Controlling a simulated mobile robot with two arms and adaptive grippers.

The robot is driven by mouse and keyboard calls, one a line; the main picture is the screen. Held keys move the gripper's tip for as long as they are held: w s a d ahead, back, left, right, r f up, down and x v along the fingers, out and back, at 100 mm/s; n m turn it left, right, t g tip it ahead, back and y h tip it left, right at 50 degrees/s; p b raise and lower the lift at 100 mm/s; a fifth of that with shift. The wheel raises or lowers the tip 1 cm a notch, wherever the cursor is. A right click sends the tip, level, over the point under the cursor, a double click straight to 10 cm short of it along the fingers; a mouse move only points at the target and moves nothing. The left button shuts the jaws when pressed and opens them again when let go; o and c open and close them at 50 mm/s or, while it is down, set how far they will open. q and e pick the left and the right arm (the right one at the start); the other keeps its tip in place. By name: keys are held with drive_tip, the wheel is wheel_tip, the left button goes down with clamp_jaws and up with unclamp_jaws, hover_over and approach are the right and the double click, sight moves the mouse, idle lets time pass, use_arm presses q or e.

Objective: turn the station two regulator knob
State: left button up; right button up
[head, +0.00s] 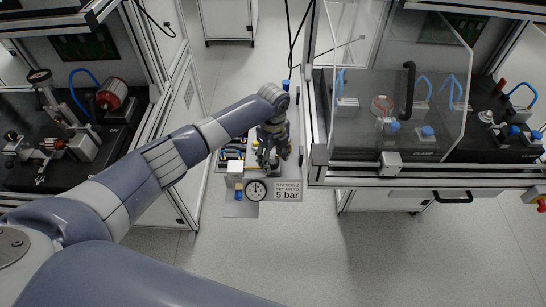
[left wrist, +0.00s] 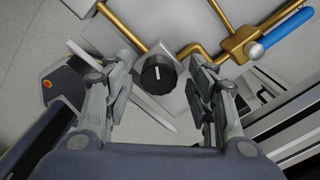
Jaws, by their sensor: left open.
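The regulator knob (left wrist: 158,73) is black with a ribbed rim and a white mark on its face. It shows in the left wrist view between the two fingers, a little beyond them. My left gripper (left wrist: 162,100) is open, with one finger on each side of the knob and no visible contact. In the head view my left gripper (head: 272,158) points down over the small station panel and hides the knob. A round gauge (head: 257,190) and a sign (head: 288,190) reading "STATION 2 SET AIR TO 5 bar" are at the panel's front. My right gripper is not in view.
Brass pipes (left wrist: 190,50) and a blue valve handle (left wrist: 285,28) lie beside the knob. In the head view, a clear-guarded bench (head: 395,170) stands close on the right and another bench (head: 120,180) on the left. Open floor (head: 275,260) lies in front.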

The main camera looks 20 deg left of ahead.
sight(273, 159)
use_arm(q)
wheel_tip(273, 159, up, 12)
idle(0.6)
